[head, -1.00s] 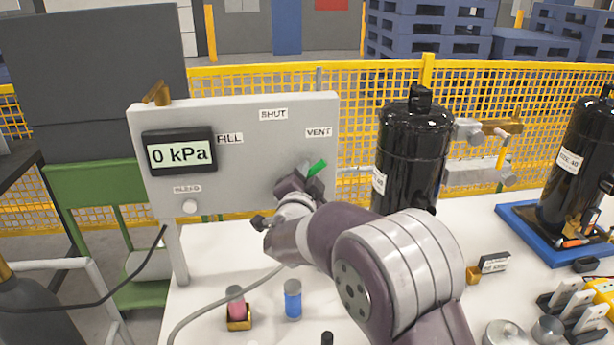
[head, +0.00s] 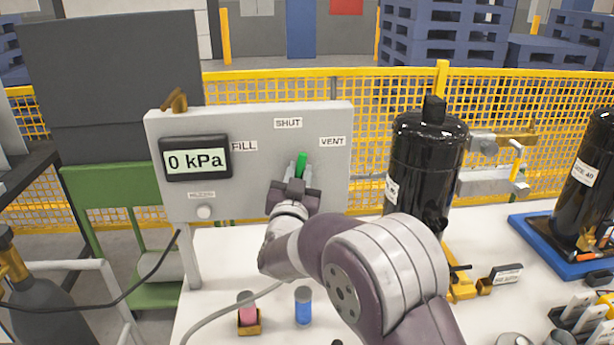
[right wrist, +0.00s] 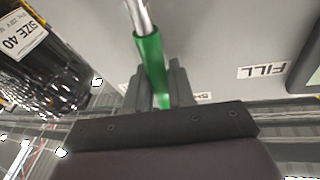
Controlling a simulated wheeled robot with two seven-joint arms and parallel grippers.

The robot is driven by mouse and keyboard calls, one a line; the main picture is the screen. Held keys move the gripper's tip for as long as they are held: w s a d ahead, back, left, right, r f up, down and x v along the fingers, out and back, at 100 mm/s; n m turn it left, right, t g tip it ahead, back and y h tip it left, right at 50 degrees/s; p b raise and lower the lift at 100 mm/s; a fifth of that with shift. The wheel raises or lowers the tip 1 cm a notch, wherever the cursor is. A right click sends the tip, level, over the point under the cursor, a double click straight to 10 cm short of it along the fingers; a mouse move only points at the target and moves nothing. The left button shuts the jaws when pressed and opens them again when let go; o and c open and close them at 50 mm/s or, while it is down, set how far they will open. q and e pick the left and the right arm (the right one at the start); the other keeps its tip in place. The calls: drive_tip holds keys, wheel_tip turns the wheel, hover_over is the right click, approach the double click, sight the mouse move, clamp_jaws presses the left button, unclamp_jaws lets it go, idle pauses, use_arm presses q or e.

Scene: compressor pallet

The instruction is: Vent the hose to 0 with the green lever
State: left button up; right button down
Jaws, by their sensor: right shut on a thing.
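The green lever (head: 301,160) on the panel points almost straight up, near SHUT and leaning slightly toward VENT. My right gripper (head: 296,172) is shut on the green lever. In the right wrist view the lever's green sleeve (right wrist: 149,62) passes between the fingers, with its metal stem running up. The lever's pivot is hidden behind my gripper in the head view. My left gripper is not in view.
A hose (head: 240,307) lies on the white table (head: 225,255). A pink piece in a brass holder (head: 249,323) and a blue cylinder (head: 303,306) stand at the front. A black compressor (head: 425,165) stands right of the panel. A yellow mesh fence runs behind.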

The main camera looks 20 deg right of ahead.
drive_tip(key=shift+w+a+n+t, duration=0.1)
drive_tip(key=shift+a+n+t, duration=0.1)
drive_tip(key=shift+a+n, duration=0.35)
drive_tip(key=shift+w+a+n+t, duration=0.1)
drive_tip(key=shift+a+n+t, duration=0.1)
drive_tip(key=shift+n, duration=0.65)
drive_tip(key=c, duration=1.1)
unclamp_jaws()
drive_tip(key=shift+o, duration=0.2)
drive_tip(key=b+v, duration=0.1)
drive_tip(key=v, duration=1.1)
drive_tip(key=shift+s, duration=0.35)
drive_tip(key=shift+a, duration=0.15)
